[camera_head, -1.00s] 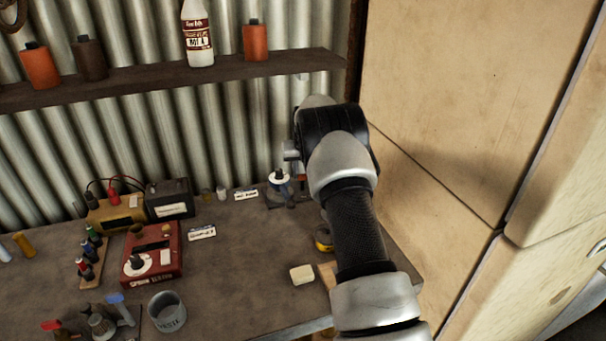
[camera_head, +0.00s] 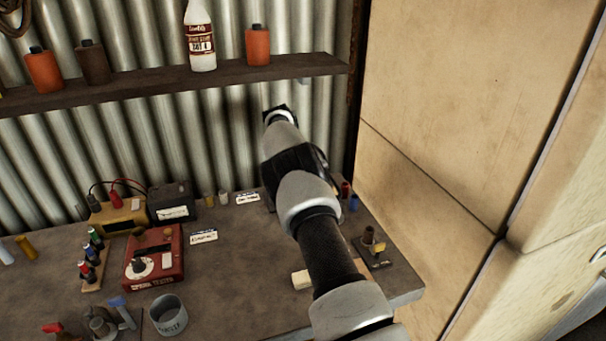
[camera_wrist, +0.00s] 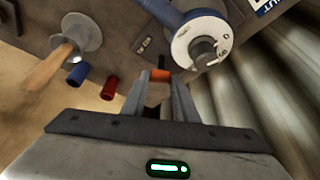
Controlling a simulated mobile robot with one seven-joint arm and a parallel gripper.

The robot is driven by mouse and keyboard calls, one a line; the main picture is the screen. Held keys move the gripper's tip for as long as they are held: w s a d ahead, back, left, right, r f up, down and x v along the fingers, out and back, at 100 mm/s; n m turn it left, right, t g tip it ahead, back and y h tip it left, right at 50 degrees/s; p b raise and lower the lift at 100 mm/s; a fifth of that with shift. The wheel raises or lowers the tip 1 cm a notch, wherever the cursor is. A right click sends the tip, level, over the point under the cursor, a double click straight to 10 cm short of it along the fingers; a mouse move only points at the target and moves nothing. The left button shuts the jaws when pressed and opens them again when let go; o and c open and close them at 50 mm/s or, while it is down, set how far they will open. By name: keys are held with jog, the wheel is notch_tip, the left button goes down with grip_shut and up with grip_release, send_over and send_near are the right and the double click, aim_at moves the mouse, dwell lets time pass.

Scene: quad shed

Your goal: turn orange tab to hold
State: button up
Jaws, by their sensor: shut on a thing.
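The small orange tab (camera_wrist: 160,75) shows in the wrist view between the tips of my gripper (camera_wrist: 160,82). My gripper is shut on it, with a finger at each side. Just beyond and to the right is a blue-bodied device with a white round face (camera_wrist: 183,46) and a grey knob in its middle. How the tab joins the device is not clear. In the head view my arm hides the gripper, the tab and the device.
A red cylinder (camera_wrist: 109,88) and a blue cylinder (camera_wrist: 77,74) stand left of the gripper, near a grey spool-like thing with a wooden handle (camera_wrist: 50,67). The red tester box (camera_head: 155,262) is farther left. The corrugated wall (camera_head: 225,150) is close behind.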

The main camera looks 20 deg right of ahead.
jog(key=shift+m+g+p, duration=0.3)
jog(key=shift+m+p, duration=0.05)
jog(key=shift+m, duration=0.35)
jog(key=o, duration=1.1)
jog(key=shift+c, duration=0.2)
jog(key=v, duration=0.7)
jog(key=shift+a+r+b, duration=0.15)
jog(key=shift+r+b, duration=0.1)
jog(key=shift+b, duration=0.15)
